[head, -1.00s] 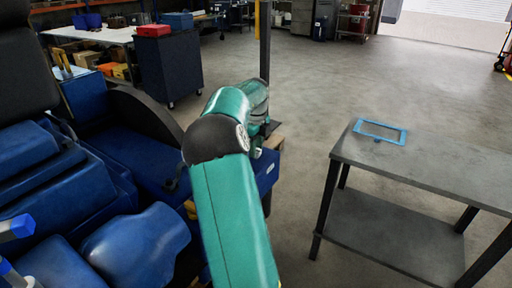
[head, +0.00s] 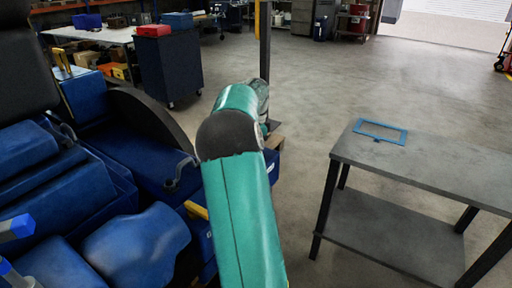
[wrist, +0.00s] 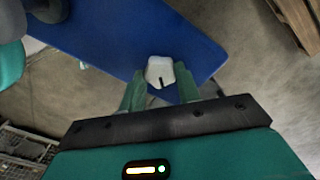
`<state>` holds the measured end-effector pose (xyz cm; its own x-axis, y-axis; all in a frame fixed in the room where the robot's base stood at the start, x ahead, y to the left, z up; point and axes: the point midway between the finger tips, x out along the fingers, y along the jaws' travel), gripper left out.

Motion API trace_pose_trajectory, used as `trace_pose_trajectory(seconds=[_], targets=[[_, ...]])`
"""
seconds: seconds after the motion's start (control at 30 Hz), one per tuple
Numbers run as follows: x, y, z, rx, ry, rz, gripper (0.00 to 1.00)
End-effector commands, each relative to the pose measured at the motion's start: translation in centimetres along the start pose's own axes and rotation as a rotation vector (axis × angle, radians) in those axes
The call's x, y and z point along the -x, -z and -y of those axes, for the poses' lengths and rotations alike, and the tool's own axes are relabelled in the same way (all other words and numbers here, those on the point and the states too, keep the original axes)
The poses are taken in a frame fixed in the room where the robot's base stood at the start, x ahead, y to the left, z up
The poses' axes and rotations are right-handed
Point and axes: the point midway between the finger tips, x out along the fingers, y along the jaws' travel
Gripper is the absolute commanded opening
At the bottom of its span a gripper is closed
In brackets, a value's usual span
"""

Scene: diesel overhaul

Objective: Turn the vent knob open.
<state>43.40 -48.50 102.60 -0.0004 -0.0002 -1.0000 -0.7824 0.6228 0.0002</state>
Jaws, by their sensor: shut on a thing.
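The vent knob (wrist: 160,70) shows in the wrist view as a pale, rounded block with a dark pointer mark on its lower edge. It sits over a flat blue surface (wrist: 110,42), near that surface's edge. My gripper (wrist: 160,88) has a green finger on each side of the knob and is shut on it. The pointer mark lies between the fingers and points down towards the gripper. In the head view my own green arm hides the gripper and the knob.
In the head view the blue engine (head: 135,250) fills the left side. A grey table (head: 430,168) with a light-blue frame (head: 380,131) on it stands at right. Open floor (head: 340,85) lies beyond. A dark post (head: 265,65) rises behind my arm.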

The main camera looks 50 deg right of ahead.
Motion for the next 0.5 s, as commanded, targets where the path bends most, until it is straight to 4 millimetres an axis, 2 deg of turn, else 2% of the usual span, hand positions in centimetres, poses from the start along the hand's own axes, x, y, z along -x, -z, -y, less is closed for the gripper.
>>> trace_pose_trajectory(seconds=[0.5], targets=[[-0.01, -0.04, 0.02, 0.479, 0.001, 0.001, 0.1]])
